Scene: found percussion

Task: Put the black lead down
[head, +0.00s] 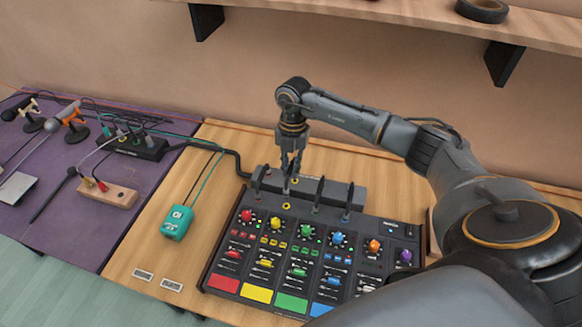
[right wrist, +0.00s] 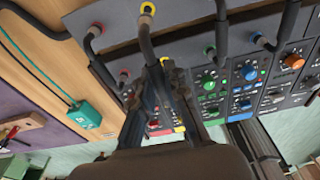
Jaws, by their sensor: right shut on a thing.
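My right gripper (head: 291,172) points down at the raised back strip (head: 335,190) of the mixer (head: 300,262). It is shut on a black lead, which shows in the right wrist view (right wrist: 146,38) between its fingers and a yellow-ringed socket (right wrist: 148,8). The lead's upper end looks to be at that socket, but I cannot tell whether it is plugged in. Other black leads (head: 319,192) stand along the strip by red, green and blue rings. The fingers hide part of the held lead. My left gripper is not in view.
A teal box (head: 177,222) with a cable lies on the wooden table left of the mixer, with bare wood around it. A purple cloth (head: 65,225) at the left holds a wooden block (head: 107,194), a black box (head: 135,146) and microphones. A shelf (head: 420,14) hangs above.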

